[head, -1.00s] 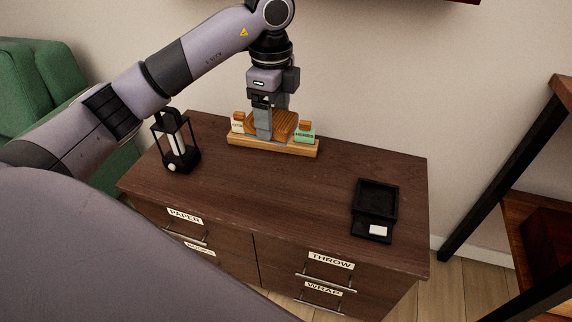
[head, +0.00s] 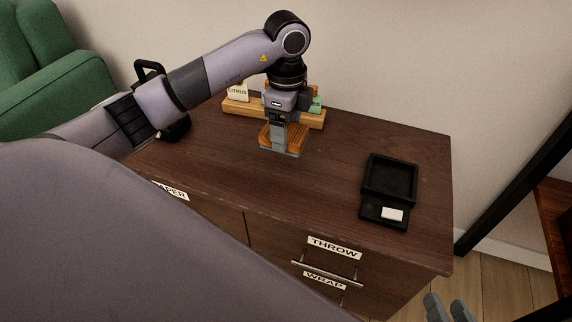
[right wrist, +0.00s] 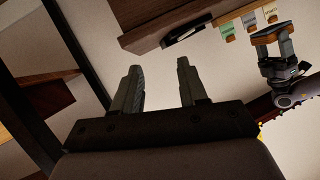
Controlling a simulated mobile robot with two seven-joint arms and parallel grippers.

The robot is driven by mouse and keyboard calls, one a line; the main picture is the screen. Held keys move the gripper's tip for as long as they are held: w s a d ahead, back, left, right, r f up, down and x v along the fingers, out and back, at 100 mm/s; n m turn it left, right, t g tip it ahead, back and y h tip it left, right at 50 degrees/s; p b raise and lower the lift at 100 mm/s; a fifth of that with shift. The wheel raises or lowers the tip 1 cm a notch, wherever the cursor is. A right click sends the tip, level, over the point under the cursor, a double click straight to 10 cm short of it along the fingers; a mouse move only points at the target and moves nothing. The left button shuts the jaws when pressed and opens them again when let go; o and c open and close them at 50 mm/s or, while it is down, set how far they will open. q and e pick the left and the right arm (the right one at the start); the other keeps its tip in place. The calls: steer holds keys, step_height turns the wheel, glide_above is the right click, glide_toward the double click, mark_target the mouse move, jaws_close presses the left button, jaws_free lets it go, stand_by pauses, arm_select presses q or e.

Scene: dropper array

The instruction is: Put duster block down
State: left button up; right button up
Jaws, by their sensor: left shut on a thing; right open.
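The duster block (head: 298,138), ribbed orange-brown wood with a grey underside, is in the head view over the dresser top, in front of the wooden rack. My left gripper (head: 279,142) points down and is shut on it. I cannot tell whether the block touches the dresser top. The block also shows in the right wrist view (right wrist: 269,37) at the upper right. My right gripper (head: 447,308) is at the bottom right of the head view, off the dresser's front; the right wrist view (right wrist: 160,88) shows its fingers apart and empty.
The dresser top (head: 225,165) has free room around the block. The rack (head: 240,110) behind holds the citrus block (head: 238,93) and a green-labelled block (head: 316,103). A black scale-like tray (head: 390,178) stands right; a black lantern (head: 149,68) is partly behind my left arm.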

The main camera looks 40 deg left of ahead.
arm_select(q)
step_height(320, 180, down, 4)
steer(key=shift+f+b, duration=0.1)
steer(key=shift+b, duration=0.35)
step_height(320, 180, down, 5)
steer(key=shift+f+b, duration=0.1)
steer(key=shift+b, duration=0.9)
arm_select(e)
steer(key=shift+f+t, duration=0.2)
steer(key=shift+t, duration=0.1)
arm_select(q)
steer(key=shift+f, duration=0.1)
steer(key=shift+f, duration=0.15)
steer(key=o, duration=1.1)
